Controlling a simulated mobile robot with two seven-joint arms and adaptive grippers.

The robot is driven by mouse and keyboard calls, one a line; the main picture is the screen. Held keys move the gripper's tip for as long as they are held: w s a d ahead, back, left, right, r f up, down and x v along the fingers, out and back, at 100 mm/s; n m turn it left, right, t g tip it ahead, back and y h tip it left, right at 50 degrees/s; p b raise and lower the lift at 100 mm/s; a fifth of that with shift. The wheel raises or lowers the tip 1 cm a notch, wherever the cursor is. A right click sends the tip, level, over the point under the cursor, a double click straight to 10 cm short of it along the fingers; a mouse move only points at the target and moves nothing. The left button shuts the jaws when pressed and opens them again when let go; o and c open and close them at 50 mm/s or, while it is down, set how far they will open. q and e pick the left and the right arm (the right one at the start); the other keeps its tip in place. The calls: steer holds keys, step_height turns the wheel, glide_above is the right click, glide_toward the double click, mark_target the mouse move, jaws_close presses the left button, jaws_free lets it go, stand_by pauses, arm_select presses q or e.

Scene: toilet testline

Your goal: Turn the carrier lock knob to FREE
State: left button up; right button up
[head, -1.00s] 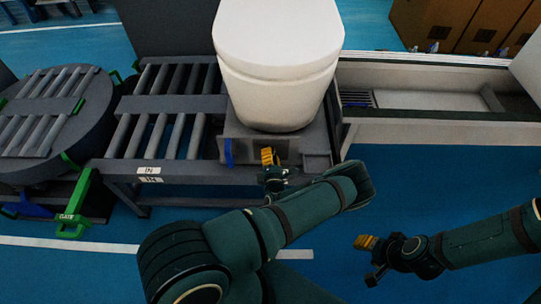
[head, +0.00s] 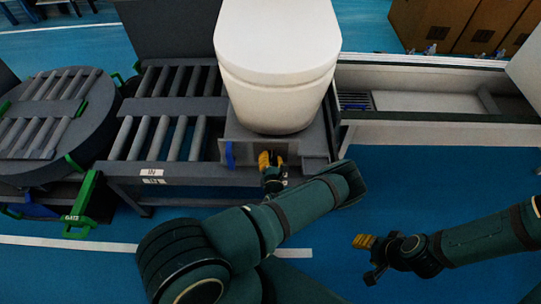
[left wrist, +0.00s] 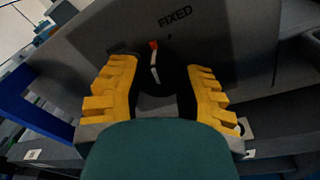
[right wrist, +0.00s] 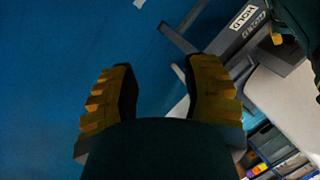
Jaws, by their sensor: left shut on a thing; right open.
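The carrier lock knob (left wrist: 160,80) is a dark round knob with a white and red pointer mark, on a grey plate (left wrist: 235,45) in the left wrist view. The word FIXED is printed on the plate above it, and the red tip points up toward that side. My left gripper (left wrist: 155,95) has its yellow fingers on both sides of the knob and is shut on it. In the head view my left gripper (head: 270,160) is at the front plate of the carrier (head: 239,152), hiding the knob. My right gripper (head: 364,242) is open and empty over the blue floor.
A white toilet (head: 277,60) stands on the carrier. A blue lever (head: 229,154) is left of my left gripper. A roller conveyor (head: 150,137), a round turntable (head: 50,120) and a green GATE handle (head: 82,205) lie to the left. The floor around my right gripper is clear.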

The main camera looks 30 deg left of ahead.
arm_select(q)
steer(key=n+p, duration=0.3)
steer(key=n, duration=0.2)
steer(key=shift+h, duration=0.3)
steer(key=shift+n+h+p, duration=0.3)
steer(key=shift+n+p, duration=0.65)
steer(key=shift+n, duration=1.25)
arm_select(e)
steer(key=shift+t, duration=0.3)
steer(key=shift+w+d+r, duration=0.1)
steer(key=shift+w+r, duration=0.15)
steer(key=shift+r, duration=0.65)
steer(key=shift+w+r, duration=0.25)
steer(key=shift+r, duration=0.6)
steer(key=shift+w+d+r, duration=0.1)
steer(key=shift+w+r, duration=0.15)
steer(key=shift+r, duration=0.65)
arm_select(q)
steer(key=o, duration=1.2)
steer(key=shift+d, duration=0.1)
steer(key=v, duration=1.2)
steer(key=shift+f, duration=0.15)
